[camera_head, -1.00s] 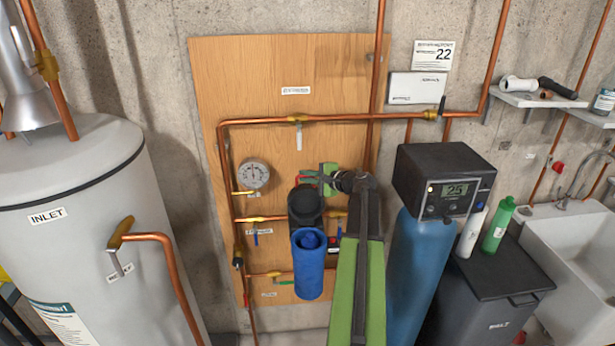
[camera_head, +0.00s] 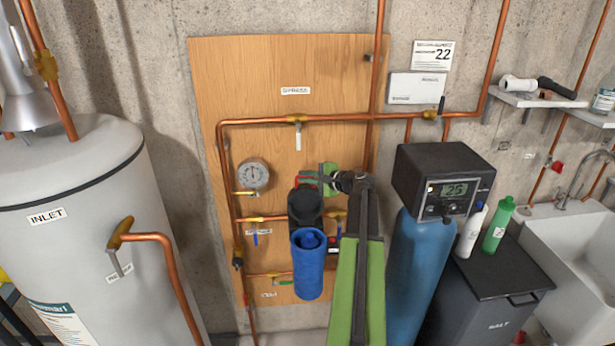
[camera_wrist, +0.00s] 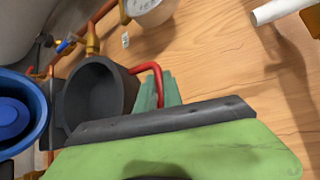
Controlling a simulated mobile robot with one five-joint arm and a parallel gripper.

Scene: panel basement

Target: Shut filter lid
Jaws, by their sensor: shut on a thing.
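The filter is a blue canister (camera_head: 308,270), open at the top, with a blue inner part showing; its rim is at the left in the wrist view (camera_wrist: 40,118). The black lid (camera_head: 305,207) stands raised behind the canister, apart from most of its mouth. In the wrist view the lid (camera_wrist: 93,92) shows its hollow inside. A red bar handle (camera_wrist: 152,72) runs from the lid to my gripper (camera_head: 318,180). My gripper is shut on this handle, at the lid's upper right. The grip itself is partly hidden behind the near green finger (camera_wrist: 180,150).
Copper pipes (camera_head: 270,119) frame the wooden panel (camera_head: 340,75), with a pressure gauge (camera_head: 253,174) left of the lid. A blue tank with a black head (camera_head: 445,180) stands close right of my arm. A grey water heater (camera_head: 75,220) is at the left.

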